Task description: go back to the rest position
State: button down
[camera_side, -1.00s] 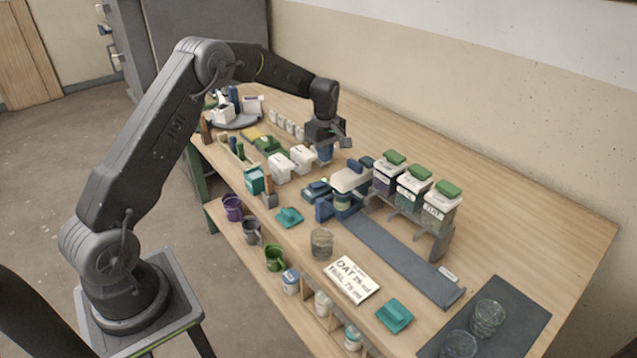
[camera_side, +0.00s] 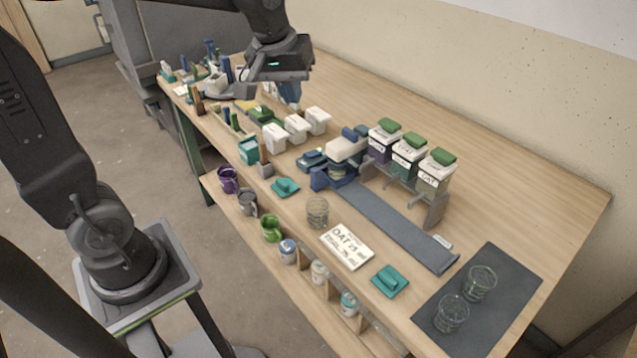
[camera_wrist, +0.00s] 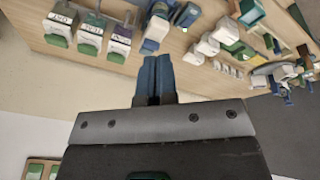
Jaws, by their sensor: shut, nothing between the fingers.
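My gripper (camera_wrist: 155,62) is shut and empty, its two blue fingers side by side in the wrist view. In the side view the fingers (camera_side: 289,92) show below my dark wrist, over the far part of the bench. They hang near the row of white lidded tubs (camera_side: 297,127). The side view does not show whether they touch anything. Part of my arm runs out of the picture at the top.
Three labelled buckets with green lids (camera_side: 408,151) stand on a rack at the right. A blue-grey strip (camera_side: 395,222), a written card (camera_side: 347,246) and a dark mat (camera_side: 445,300) with two glasses lie nearer. A cluttered turntable is behind my gripper. The wall side of the bench is clear.

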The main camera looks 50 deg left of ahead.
jog(key=s+d+m+t, duration=0.1)
jog(key=s+d+m, duration=0.1)
jog(key=s, duration=0.6)
jog(key=s+d+m+t, duration=0.1)
jog(key=s+d+m, duration=0.2)
jog(key=s+m, duration=0.2)
jog(key=s+f, duration=0.1)
jog(key=s, duration=0.1)
jog(key=shift+s, duration=0.35)
